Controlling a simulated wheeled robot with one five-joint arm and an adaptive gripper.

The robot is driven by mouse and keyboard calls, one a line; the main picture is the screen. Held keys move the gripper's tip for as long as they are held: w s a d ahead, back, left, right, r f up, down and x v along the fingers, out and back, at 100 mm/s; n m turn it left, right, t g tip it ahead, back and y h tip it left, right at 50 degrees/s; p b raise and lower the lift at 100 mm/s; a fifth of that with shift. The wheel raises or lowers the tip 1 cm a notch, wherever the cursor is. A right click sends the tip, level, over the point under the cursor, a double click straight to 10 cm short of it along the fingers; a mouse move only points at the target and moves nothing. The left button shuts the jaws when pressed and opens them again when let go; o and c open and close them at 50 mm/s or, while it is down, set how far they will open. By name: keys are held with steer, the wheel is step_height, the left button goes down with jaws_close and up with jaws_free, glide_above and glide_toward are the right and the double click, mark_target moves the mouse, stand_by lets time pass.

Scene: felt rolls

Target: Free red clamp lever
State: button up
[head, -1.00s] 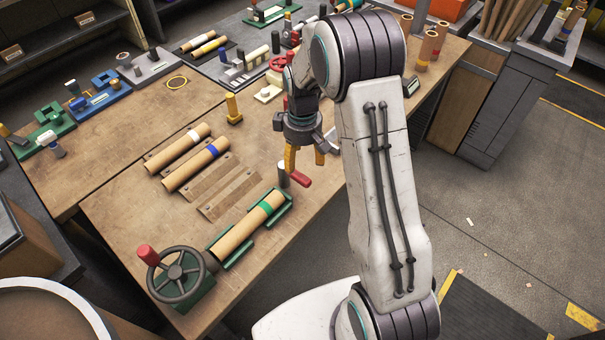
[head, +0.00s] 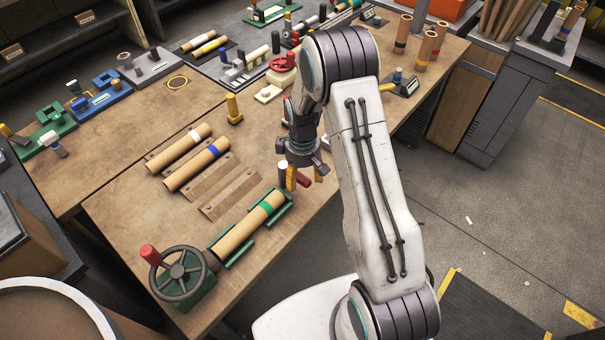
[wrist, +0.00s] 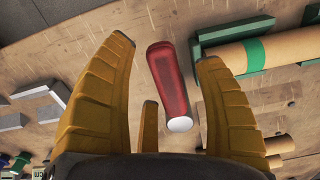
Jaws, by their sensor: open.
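The red clamp lever (wrist: 168,78) lies between the spread yellow fingers of my gripper (wrist: 165,95) in the wrist view, apart from both. Its rounded white end points toward the palm. My gripper is open, pointing down over the lever. The lever is beside the end of a green cradle (head: 286,197) that holds a tan roll with a green band (head: 250,222).
A dark handwheel with a red knob (head: 178,272) stands at the cradle's near end. Two banded rolls (head: 195,165) lie to the left on the bench. A yellow peg (head: 233,108) stands behind. Bare wood (head: 120,210) is free at the left.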

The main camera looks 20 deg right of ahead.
steer(key=c, duration=1.3)
jaws_close()
steer(key=shift+w+d+f+n+b, duration=0.1)
steer(key=shift+w+d+n+b, duration=0.2)
steer(key=shift+n+b, duration=0.3)
steer(key=shift+w+d+f+n+b, duration=0.15)
steer(key=shift+d+n+b, duration=0.1)
steer(key=shift+n+b, duration=0.3)
steer(key=w+n+b, duration=0.1)
steer(key=n, duration=0.1)
steer(key=d+n, duration=0.1)
steer(key=shift+w+r+n+b, duration=0.1)
steer(key=shift+w+n+b, duration=0.25)
steer(key=shift+w+b, duration=0.05)
steer(key=w+n, duration=0.1)
steer(key=n+b, duration=0.1)
steer(key=n, duration=0.1)
steer(key=shift+w+d, duration=0.3)
steer(key=shift+w, duration=0.05)
steer(key=shift+w+r+n+b, duration=0.15)
steer(key=shift+w+n, duration=0.25)
steer(key=shift+n, duration=0.4)
steer(key=shift+w+f+n+b, duration=0.1)
steer(key=shift+w+n+b, duration=0.2)
steer(key=shift+n, duration=0.5)
steer(key=shift+w+r, duration=0.1)
